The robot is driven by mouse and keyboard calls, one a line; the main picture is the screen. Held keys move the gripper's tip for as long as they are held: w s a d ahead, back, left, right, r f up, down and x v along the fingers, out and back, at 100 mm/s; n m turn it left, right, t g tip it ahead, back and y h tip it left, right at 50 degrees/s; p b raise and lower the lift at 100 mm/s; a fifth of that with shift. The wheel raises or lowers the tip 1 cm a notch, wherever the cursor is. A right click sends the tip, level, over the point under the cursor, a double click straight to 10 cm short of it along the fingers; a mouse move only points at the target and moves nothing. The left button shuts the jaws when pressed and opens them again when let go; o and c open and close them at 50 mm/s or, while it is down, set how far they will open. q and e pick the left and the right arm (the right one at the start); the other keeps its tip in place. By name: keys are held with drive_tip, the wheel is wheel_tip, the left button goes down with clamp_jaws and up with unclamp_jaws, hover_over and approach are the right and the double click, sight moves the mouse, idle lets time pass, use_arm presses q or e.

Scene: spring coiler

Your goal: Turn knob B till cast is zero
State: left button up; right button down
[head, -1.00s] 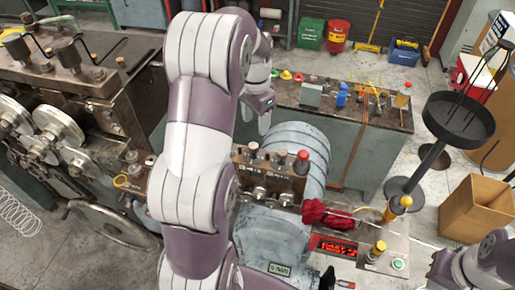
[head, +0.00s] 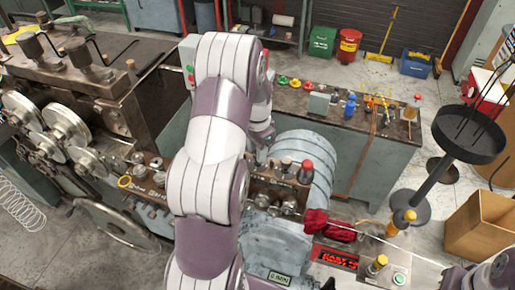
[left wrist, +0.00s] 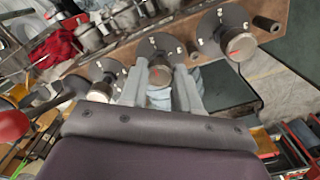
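A brown panel (left wrist: 205,24) carries three knobs on dark round dials with small white marks, in the left wrist view. My left gripper (left wrist: 162,66) has its two light grey fingers on either side of the middle knob (left wrist: 160,76). The finger gap is about the knob's width; firm contact is not clear. The left knob (left wrist: 103,88) and right knob (left wrist: 238,46) stand clear of the fingers; the right one has a red mark. Dial letters are too small to read. In the head view my left arm hides the gripper. A display (head: 335,258) glows with blurred red characters.
A red cloth (head: 330,226) lies right of the panel, near a yellow-topped post (head: 376,266) and a green button (head: 399,279). A red ball-ended lever (left wrist: 12,125) is close to my left gripper. A bench (head: 360,150) stands behind. Part of my right arm shows at lower right.

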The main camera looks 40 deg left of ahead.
use_arm(q)
drive_tip(key=shift+w, duration=0.1)
drive_tip(key=shift+n, duration=0.3)
drive_tip(key=n+b, duration=0.1)
drive_tip(key=n, duration=0.2)
drive_tip(key=shift+w+r+n, duration=0.1)
drive_tip(key=shift+w+n, duration=0.05)
drive_tip(key=shift+n, duration=0.15)
drive_tip(key=n+b, duration=0.1)
drive_tip(key=n, duration=0.3)
drive_tip(key=shift+b, duration=0.3)
drive_tip(key=n+b, duration=0.1)
drive_tip(key=n, duration=0.4)
drive_tip(key=shift+r, duration=0.1)
drive_tip(key=shift+n+b, duration=0.3)
drive_tip(key=shift+n, duration=1.9)
